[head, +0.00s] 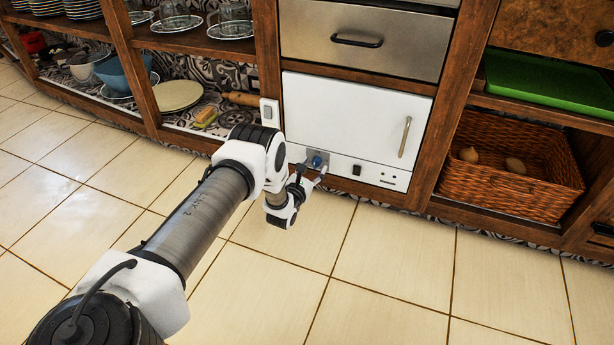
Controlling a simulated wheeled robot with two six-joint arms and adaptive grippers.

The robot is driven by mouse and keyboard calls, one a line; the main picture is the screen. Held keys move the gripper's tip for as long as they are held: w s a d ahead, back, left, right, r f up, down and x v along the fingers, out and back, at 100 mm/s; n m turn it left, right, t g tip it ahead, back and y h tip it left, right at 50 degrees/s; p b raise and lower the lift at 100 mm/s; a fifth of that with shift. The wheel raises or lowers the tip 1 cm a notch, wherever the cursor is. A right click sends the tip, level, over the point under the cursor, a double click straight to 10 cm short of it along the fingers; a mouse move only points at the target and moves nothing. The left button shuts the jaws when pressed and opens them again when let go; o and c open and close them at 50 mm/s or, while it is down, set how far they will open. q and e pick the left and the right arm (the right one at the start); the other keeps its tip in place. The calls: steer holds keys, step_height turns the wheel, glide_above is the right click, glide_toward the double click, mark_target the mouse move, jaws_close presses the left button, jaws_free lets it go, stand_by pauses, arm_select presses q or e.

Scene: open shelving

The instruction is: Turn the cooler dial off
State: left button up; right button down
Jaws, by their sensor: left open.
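The cooler (352,118) is a white box with a metal door handle, set into the wooden shelving below a steel drawer. Its blue dial (317,162) is at the lower left of its front panel. My left gripper (319,175) is open, with its fingertips close to the dial, one at each side of it in the picture. I cannot tell whether either finger touches the dial. The dial's pointer mark is too small to read. My right gripper is not in view.
A black switch (356,170) sits right of the dial. Plates and bowls fill the left shelves. The tiled floor (390,270) in front is clear.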

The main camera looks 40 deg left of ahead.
arm_select(q)
steer(key=s+d, duration=0.2)
steer(key=s, duration=0.9)
steer(key=shift+r, duration=0.1)
